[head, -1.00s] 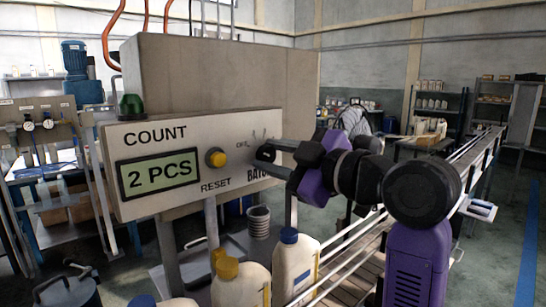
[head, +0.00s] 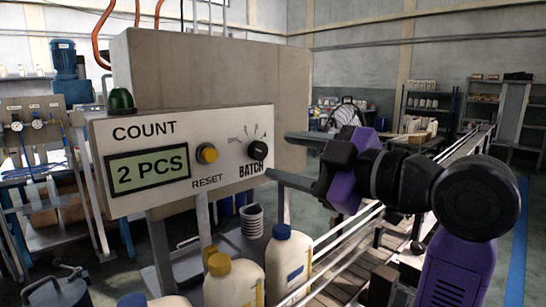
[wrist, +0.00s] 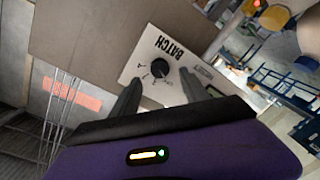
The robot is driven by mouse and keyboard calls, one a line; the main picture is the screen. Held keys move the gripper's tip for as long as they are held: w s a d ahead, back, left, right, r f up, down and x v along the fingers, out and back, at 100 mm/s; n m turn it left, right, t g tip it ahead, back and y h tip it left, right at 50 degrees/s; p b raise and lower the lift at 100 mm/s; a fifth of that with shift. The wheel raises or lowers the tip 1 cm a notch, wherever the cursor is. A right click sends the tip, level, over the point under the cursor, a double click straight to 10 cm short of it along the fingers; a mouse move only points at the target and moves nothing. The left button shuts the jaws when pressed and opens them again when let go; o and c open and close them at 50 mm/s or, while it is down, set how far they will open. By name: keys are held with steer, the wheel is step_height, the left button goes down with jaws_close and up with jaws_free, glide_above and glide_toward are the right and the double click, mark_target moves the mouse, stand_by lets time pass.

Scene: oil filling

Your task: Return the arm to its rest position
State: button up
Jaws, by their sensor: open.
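My gripper (head: 288,158) is open and empty, to the right of the control panel (head: 230,180) in the head view. Its two fingers point left toward the black batch knob (head: 258,148) and stand apart from it. In the wrist view the batch knob (wrist: 159,69) sits on the white panel beyond the fingers, with a clear gap, and my gripper (wrist: 160,95) shows its fingers spread. The panel display (head: 148,169) reads 2 PCS. A yellow reset button (head: 207,153) sits between display and knob. My purple and black arm reaches in from the right.
Jugs with blue (head: 281,232) and yellow (head: 222,264) caps stand below the panel. A conveyor (head: 345,250) runs under my arm to the back right. The grey cabinet (head: 210,80) rises behind the panel. Open floor lies at the far right.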

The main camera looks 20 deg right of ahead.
steer(key=shift+v, duration=0.9)
steer(key=d+r+m+t+h, duration=0.2)
steer(key=d+r+m+t, duration=0.2)
steer(key=r+m+t, duration=0.15)
steer(key=s+d+f+m+h, duration=0.1)
steer(key=s+f+m+h, duration=0.3)
steer(key=f, duration=0.6)
steer(key=s+d+f+m+h, duration=0.1)
steer(key=s+f+m+h, duration=0.15)
steer(key=f+m, duration=0.55)
steer(key=s+a+f+n+g+y, duration=0.1)
steer(key=s+a+f+n+g, duration=0.1)
steer(key=s+f, duration=1.1)
steer(key=s+a+f+n+g+y, duration=0.1)
steer(key=s+a+f+g, duration=0.4)
steer(key=s+f, duration=0.9)
steer(key=s+a+n, duration=0.1)
steer(key=s+a, duration=0.1)
steer(key=s, duration=0.1)
steer(key=shift+f, duration=0.15)
